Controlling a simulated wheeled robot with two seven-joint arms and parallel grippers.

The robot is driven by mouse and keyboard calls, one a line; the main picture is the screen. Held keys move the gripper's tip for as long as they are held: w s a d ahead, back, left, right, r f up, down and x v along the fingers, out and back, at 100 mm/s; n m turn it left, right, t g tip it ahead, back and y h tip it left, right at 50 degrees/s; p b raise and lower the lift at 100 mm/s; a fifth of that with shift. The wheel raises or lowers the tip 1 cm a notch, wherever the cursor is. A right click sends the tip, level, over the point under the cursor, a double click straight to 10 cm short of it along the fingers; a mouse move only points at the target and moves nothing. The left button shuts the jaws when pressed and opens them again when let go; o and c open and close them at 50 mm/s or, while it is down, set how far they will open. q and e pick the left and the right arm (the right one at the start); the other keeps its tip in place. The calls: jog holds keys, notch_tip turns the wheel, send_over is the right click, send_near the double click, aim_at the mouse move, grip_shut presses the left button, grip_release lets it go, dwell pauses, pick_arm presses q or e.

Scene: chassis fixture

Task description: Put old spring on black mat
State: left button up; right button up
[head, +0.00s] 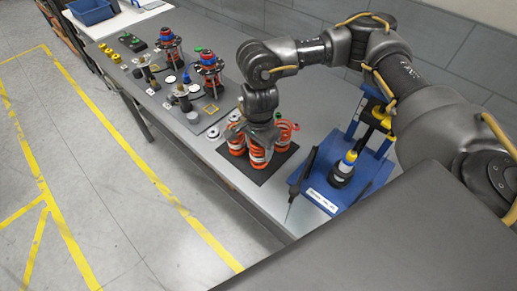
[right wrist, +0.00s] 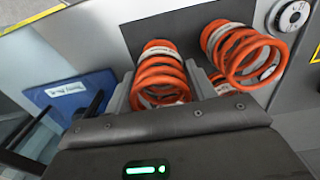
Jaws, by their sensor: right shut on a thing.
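The black mat (head: 262,177) lies on the grey table under a group of orange coil springs. My right gripper (head: 261,143) points down over this group. In the right wrist view its jaws (right wrist: 160,88) are shut on one orange spring (right wrist: 160,62) with a pale band. In the head view this looks like the front spring (head: 259,158), upright over the mat; I cannot tell whether its bottom touches. A second spring (head: 236,145) stands to the left and another (head: 285,133) to the right, partly hidden by my gripper. My left gripper is not in view.
A blue fixture (head: 370,178) with a black and yellow strut (head: 345,168) stands right of the mat. Left of the mat are round discs (head: 213,132) and a grey board with assembled struts (head: 208,72).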

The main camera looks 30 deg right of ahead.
jog(key=shift+f, duration=1)
jog(key=o, duration=0.8)
jog(key=shift+f, duration=0.15)
jog(key=o, duration=0.5)
